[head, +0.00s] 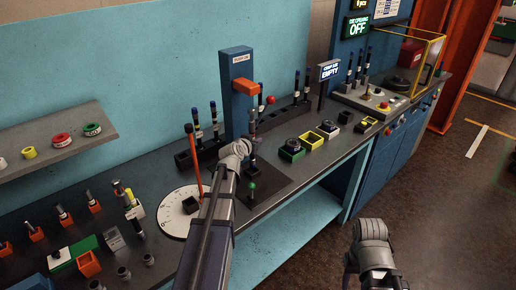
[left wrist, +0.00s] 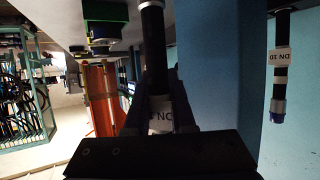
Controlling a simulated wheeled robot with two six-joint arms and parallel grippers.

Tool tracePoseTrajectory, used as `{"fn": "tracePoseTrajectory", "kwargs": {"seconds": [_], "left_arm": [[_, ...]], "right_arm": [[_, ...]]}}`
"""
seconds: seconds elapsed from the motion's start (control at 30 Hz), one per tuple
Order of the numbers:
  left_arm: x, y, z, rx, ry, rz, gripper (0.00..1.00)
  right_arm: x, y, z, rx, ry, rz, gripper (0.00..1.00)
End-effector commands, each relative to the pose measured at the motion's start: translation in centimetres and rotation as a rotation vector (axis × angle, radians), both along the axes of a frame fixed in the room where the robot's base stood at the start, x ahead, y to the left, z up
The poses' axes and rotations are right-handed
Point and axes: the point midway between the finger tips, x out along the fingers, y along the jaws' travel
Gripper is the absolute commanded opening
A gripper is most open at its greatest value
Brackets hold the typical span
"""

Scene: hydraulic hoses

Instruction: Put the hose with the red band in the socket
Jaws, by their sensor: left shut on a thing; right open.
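My left gripper (head: 252,156) is shut on a dark hose (head: 252,120) in front of the blue post. In the left wrist view this hose (left wrist: 153,50) runs between the fingers, with a white label partly covered by them. I cannot make out a red band on it. Several other dark hoses with pale labels stand in racks, such as the left rack (head: 205,152) and the right rack (head: 290,112). I cannot tell which opening is the socket. My right gripper (head: 352,262) is low over the floor, apart from the bench, and holds nothing visible.
A blue post (head: 239,75) with an orange head (head: 246,87) rises behind the left gripper. A white dial (head: 172,217) with a red rod (head: 194,160) is to its left. A sign reading EMPTY (head: 329,71) stands farther right.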

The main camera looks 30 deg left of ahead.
Motion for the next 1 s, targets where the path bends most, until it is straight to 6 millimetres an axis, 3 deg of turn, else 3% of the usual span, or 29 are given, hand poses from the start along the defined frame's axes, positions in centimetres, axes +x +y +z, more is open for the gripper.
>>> {"fn": "tracePoseTrajectory", "kwargs": {"seconds": [0.17,0.4,0.87,0.9,1.0], "left_arm": [[-0.2,0.2,-0.8,0.000,-0.001,0.001,0.00],[-0.6,1.1,-3.5,-0.001,-0.001,0.004,0.00],[-0.7,1.3,-4.0,0.000,-0.001,0.003,0.00],[-0.7,1.3,-3.8,0.001,0.000,0.002,0.27],[-0.7,1.3,-3.8,0.001,0.000,0.002,0.38]], "right_arm": [[0.0,0.0,-0.8,0.000,0.000,0.000,0.50],[0.0,0.0,-3.6,0.000,0.000,0.000,0.50],[0.0,0.0,-4.0,0.000,0.000,0.000,0.50],[0.0,0.0,-3.8,0.000,0.000,0.000,0.50],[0.0,0.0,-3.8,0.000,0.000,0.000,0.50]]}}
